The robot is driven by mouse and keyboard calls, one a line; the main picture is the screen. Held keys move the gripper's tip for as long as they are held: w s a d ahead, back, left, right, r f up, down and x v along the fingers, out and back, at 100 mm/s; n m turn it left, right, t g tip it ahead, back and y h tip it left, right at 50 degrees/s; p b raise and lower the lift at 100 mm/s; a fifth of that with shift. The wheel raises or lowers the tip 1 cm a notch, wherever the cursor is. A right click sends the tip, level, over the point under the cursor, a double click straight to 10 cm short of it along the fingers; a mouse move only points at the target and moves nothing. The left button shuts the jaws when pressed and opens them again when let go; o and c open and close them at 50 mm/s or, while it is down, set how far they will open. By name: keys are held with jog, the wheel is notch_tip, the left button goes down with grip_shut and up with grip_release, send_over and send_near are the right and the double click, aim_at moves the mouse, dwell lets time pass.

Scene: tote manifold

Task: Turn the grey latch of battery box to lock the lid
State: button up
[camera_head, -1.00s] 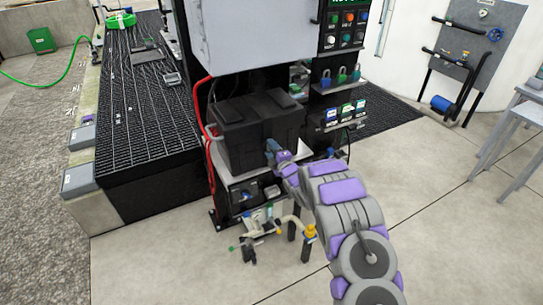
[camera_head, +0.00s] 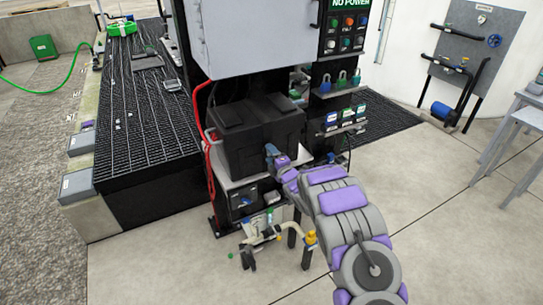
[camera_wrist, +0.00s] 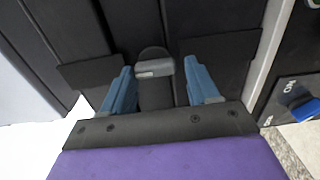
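The black battery box (camera_head: 250,145) stands on a shelf with its dark lid (camera_head: 250,112) down on top. My gripper (camera_head: 273,152) is at the front face of the box, toward its right side. In the wrist view, my gripper (camera_wrist: 160,85) is open, with one blue finger on each side of the latch. The latch (camera_wrist: 155,68) has a light grey bar on a dark rounded tab and lies between the fingers, apart from both. In the head view the latch is hidden or too small to make out.
A grey cabinet (camera_head: 250,35) hangs just above the box. Red cables (camera_head: 209,150) run down its left side. Racks with padlocks (camera_head: 341,80) stand at the right. Below is a stand with pipes and a yellow fitting (camera_head: 310,238).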

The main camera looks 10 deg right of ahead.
jog(key=o, duration=0.3)
jog(key=shift+a+r, duration=0.1)
jog(key=p+v, duration=0.3)
jog(key=v, duration=1.4)
jog(key=shift+s, duration=0.1)
